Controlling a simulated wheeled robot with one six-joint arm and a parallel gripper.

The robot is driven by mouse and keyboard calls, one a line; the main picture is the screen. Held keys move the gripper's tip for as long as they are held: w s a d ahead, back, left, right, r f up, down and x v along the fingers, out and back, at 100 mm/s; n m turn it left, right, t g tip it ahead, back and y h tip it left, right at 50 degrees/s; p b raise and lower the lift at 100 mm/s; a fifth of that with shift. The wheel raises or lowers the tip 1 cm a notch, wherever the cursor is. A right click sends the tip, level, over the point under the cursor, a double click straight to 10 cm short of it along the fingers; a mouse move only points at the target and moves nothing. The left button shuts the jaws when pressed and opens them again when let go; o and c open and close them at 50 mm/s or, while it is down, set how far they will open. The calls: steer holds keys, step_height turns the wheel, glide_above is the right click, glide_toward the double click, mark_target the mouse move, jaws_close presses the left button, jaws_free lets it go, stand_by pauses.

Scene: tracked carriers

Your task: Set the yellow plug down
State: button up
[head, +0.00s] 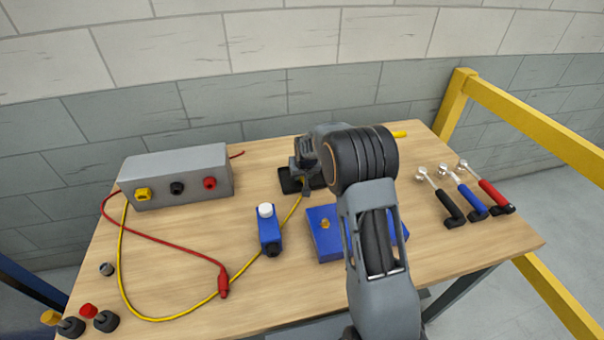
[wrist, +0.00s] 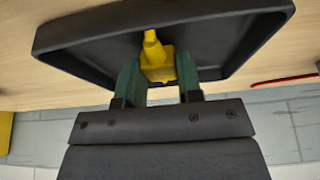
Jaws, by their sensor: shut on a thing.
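The yellow plug (wrist: 158,62) shows in the wrist view between the two green fingers of my gripper (wrist: 157,82), which is shut on it. The plug is over or in a black tray (wrist: 215,45); I cannot tell whether it touches the tray floor. In the head view my gripper (head: 305,185) is low at the black tray (head: 286,183) near the back of the table, and the plug is mostly hidden there. The yellow cable (head: 160,318) loops across the table from the grey box up to my gripper.
The grey box (head: 185,165) stands at back left. A red plug (head: 223,281) lies at front left on its cable. A blue box with a white button (head: 269,235) and a blue block (head: 325,246) stand near the middle. Several handled tools (head: 450,205) lie at right.

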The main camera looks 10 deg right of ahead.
steer(key=shift+f, duration=0.1)
steer(key=o, duration=0.9)
steer(key=shift+r, duration=0.4)
steer(key=v, duration=1.1)
steer(key=s+r, duration=0.2)
steer(key=s, duration=1.2)
steer(key=s+r, duration=0.2)
steer(key=s, duration=1.2)
steer(key=shift+s+a+g+b, duration=0.2)
steer(key=shift+a+g+b, duration=0.05)
steer(key=shift+g+b, duration=0.2)
